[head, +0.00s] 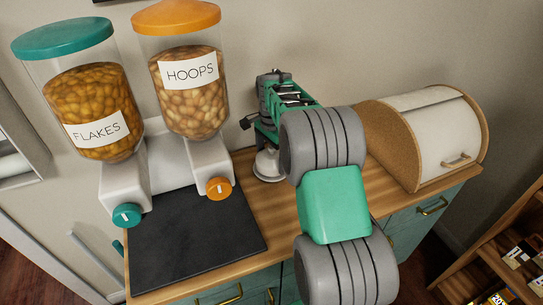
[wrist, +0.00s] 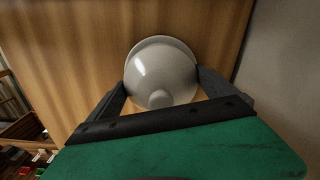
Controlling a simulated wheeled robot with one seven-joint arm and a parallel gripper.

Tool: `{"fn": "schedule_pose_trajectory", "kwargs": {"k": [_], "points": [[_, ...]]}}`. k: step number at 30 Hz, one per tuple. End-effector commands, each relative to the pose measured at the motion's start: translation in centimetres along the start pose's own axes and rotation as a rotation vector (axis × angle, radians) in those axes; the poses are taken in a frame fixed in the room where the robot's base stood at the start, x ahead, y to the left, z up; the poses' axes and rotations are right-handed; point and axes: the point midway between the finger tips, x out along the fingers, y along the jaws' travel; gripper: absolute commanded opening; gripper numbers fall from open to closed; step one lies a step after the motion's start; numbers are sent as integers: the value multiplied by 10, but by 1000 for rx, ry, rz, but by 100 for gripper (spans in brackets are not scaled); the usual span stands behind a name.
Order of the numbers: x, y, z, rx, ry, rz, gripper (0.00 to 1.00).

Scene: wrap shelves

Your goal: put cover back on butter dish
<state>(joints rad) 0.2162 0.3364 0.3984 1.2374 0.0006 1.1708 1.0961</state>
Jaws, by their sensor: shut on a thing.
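The butter dish's pale cover (wrist: 162,72), a smooth dome with a small knob, is between the two fingers of my gripper (wrist: 160,80) in the wrist view. The fingers touch it on both sides, and my gripper is shut on it. A pale rim shows around the dome's far edge; I cannot tell how much of it is the dish base. In the head view the pale dome (head: 267,160) is low at the back of the wooden counter, with a wider pale rim (head: 268,177) under it. My arm hides part of it on the right.
The wooden counter (head: 243,176) is narrow, with a wall behind. The flakes dispenser (head: 92,110) and hoops dispenser (head: 190,95) stand left, behind a dark mat (head: 195,240). A bread box (head: 432,135) stands right. A low shelf (head: 490,265) is at lower right.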

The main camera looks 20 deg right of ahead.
Motion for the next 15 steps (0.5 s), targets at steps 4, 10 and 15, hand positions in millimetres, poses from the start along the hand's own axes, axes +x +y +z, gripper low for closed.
{"fn": "schedule_pose_trajectory", "kwargs": {"k": [4, 10, 15], "points": [[-1, 0, 0, 0, 0, -1, 52], [0, 0, 0, 0, 0, -1, 52], [4, 0, 0, 0, 0, -1, 52]]}}
